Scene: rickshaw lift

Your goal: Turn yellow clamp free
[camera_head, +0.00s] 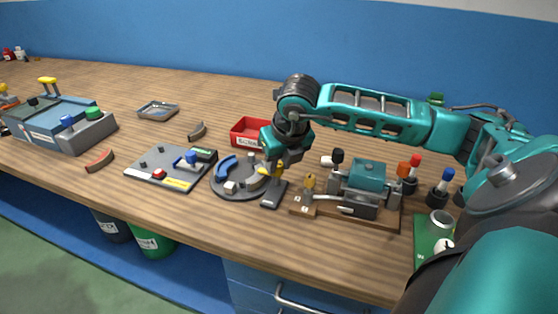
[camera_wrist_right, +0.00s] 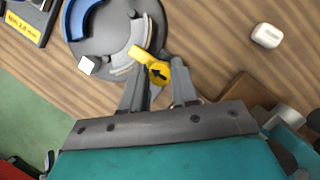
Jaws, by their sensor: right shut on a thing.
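The yellow clamp (camera_wrist_right: 158,72) has a round head with a black arrow and a short lever arm. In the right wrist view it sits at the edge of a round grey plate (camera_wrist_right: 98,38). My right gripper (camera_wrist_right: 160,85) is shut on the yellow clamp, one finger on each side of its head. In the head view the right gripper (camera_head: 274,178) reaches down to the right side of the round plate (camera_head: 228,190), and the clamp is mostly hidden by the fingers. A blue curved piece (camera_wrist_right: 78,18) and a white block (camera_wrist_right: 86,65) lie on the plate. My left gripper does not show.
A red bin (camera_head: 247,134) stands behind the plate. A grey board (camera_head: 172,168) is to its left. A teal machine (camera_head: 368,180) on a wooden base stands close on the right, with several coloured-cap bottles beyond. The table's front edge runs close below the plate.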

